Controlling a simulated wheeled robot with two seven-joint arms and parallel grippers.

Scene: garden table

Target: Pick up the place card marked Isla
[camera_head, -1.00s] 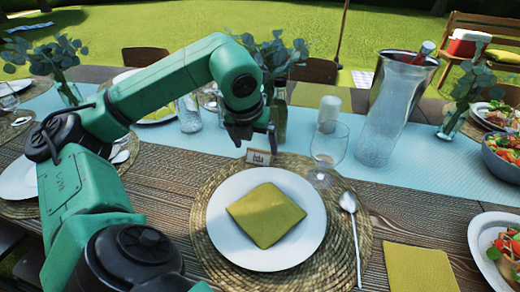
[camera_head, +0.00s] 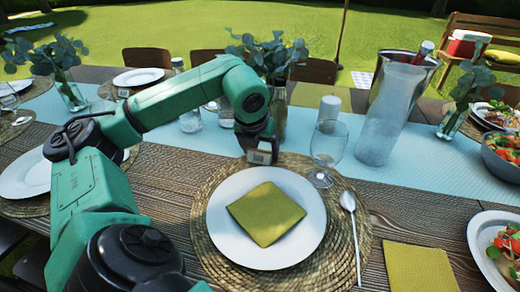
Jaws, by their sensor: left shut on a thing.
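The place card (camera_head: 261,156) is a small light card with dark lettering, too small to read clearly now. It is at the far edge of the round woven placemat (camera_head: 350,262), behind the white plate (camera_head: 223,246). My left gripper (camera_head: 259,148) reaches down from above and is shut on the card. The card looks tilted, and I cannot tell whether it is clear of the table. The fingertips are partly hidden by the card and the wrist. My right gripper is not in view.
An empty wine glass (camera_head: 327,150) stands close to the right of my left gripper. A glass carafe (camera_head: 386,118), a white candle (camera_head: 330,105) and leafy vases are farther back. A folded yellow napkin (camera_head: 266,214) lies on the plate. A spoon (camera_head: 350,204) lies right of it.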

